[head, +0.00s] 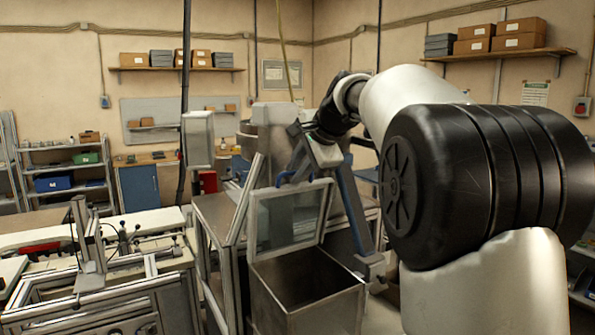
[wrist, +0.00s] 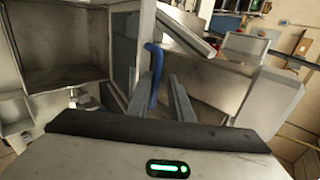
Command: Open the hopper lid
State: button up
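The hopper (head: 308,300) is a grey metal box, open at the top, and its inside is visible. Its lid (head: 322,208), a pale frame with a clear pane, stands raised, nearly upright, at the box's back edge. A blue handle (head: 291,177) is at the lid's upper edge. My gripper (head: 303,166) is right by this handle, above the lid. The hopper (wrist: 62,48) shows open at left.
A metal-framed bench (head: 150,262) with fixtures stands at the left. A grey box on a post (head: 198,140) is left of the hopper. A sloping grey-blue beam (head: 350,205) stands just right of the lid. Shelves and a blue cabinet (head: 139,187) line the back.

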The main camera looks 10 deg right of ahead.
jog(key=shift+s+a+f+g, duration=0.15)
jog(key=shift+f+g, duration=0.15)
jog(key=shift+f, duration=0.2)
jog(key=v, duration=1.8)
jog(key=shift+b, duration=0.35)
jog(key=shift+r, duration=0.1)
